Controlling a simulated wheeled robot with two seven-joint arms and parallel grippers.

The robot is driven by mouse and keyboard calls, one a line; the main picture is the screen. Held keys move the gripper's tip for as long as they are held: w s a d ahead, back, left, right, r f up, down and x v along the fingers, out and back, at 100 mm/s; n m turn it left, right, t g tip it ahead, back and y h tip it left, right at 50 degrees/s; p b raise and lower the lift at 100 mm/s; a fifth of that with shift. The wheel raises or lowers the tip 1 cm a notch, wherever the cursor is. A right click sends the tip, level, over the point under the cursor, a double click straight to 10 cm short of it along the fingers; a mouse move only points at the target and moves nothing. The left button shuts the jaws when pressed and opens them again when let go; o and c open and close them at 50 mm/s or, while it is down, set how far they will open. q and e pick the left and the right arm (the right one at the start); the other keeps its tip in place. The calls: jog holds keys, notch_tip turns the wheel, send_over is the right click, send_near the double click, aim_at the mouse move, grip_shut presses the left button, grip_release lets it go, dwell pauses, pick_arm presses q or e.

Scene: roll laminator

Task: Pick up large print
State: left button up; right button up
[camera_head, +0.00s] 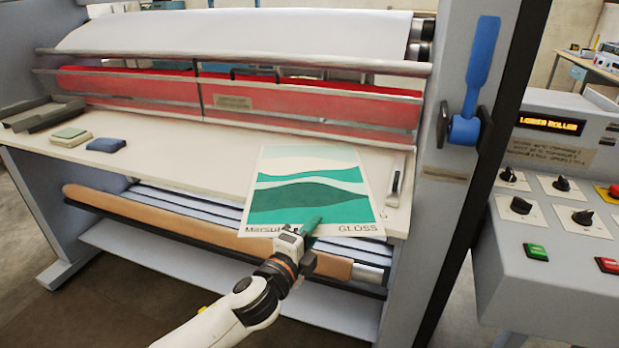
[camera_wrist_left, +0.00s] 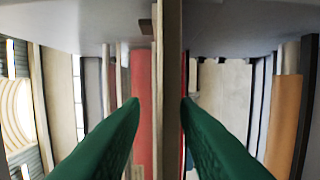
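The large print (camera_head: 318,207), a sheet with cream, teal and green waves and lettering "GLOSS" along its bottom, lies on the right part of the laminator's feed table (camera_head: 190,165). Its lower left part appears to hang past the table's front edge. My left gripper (camera_head: 308,228) is at the print's front edge, near the lettering. In the left wrist view, its two green fingers (camera_wrist_left: 158,102) are apart, with a thin edge-on surface running between them. I cannot tell whether this is the print, the table or both. My right gripper is not in view.
A green pad (camera_head: 70,137), a blue pad (camera_head: 106,145) and a grey tray (camera_head: 45,113) sit at the table's left. A slim handled tool (camera_head: 396,182) lies right of the print. The red roller (camera_head: 310,112) is behind; a brown roll (camera_head: 170,215) is below.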

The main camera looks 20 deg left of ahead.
pick_arm(q)
jog(key=shift+w+d, duration=0.15)
jog(key=shift+w, duration=0.45)
jog(key=shift+w+d, duration=0.15)
jog(key=shift+w, duration=0.4)
grip_shut()
dwell(0.5)
